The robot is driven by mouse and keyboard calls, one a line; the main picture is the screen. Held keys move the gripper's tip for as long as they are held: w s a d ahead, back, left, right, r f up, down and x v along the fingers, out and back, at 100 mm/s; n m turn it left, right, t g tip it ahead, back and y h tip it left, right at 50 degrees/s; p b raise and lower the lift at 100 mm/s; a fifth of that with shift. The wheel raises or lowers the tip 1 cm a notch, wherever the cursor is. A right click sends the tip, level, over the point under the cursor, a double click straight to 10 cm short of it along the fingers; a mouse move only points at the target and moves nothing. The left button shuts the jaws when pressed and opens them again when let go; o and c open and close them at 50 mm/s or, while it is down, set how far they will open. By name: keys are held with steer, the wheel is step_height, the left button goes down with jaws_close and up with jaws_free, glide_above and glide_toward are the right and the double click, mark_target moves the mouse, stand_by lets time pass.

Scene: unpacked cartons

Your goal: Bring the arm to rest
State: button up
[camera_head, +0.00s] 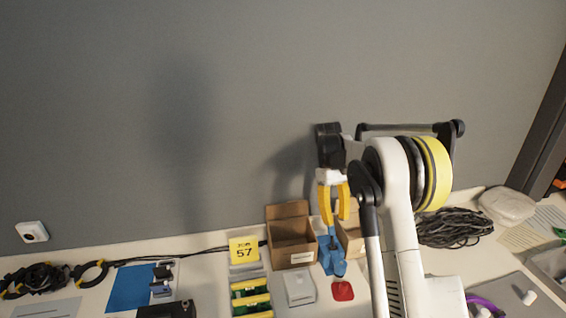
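My arm (397,215), white with black and yellow bands, rises from the lower right and bends over at the top. My gripper (335,218) hangs from its black and white end, pointing down near the wall. Its two yellow fingers stand apart, and I see nothing held between them. A blue object (332,256) shows just below the fingertips. I cannot tell from this view whether it touches them.
An open brown carton (291,244) stands left of the gripper, with a second carton (351,240) partly hidden behind it. A yellow "57" sign (244,250), a white box (299,288), a red item (342,291) and black cables (452,228) crowd the table. The grey wall (180,130) rises behind.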

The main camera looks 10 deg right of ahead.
steer(key=s+a+r+m+t, duration=0.2)
steer(key=s+a+r+t, duration=0.45)
steer(key=s+r, duration=0.65)
steer(key=s+a+f+t, duration=0.1)
steer(key=s+a+t, duration=0.1)
steer(key=s, duration=0.4)
steer(key=s+a+f+m+t, duration=0.1)
steer(key=s+a+t, duration=0.2)
steer(key=s, duration=0.4)
steer(key=shift+s+a+m+t, duration=0.2)
steer(key=shift+m+t, duration=0.1)
steer(key=shift+t, duration=0.15)
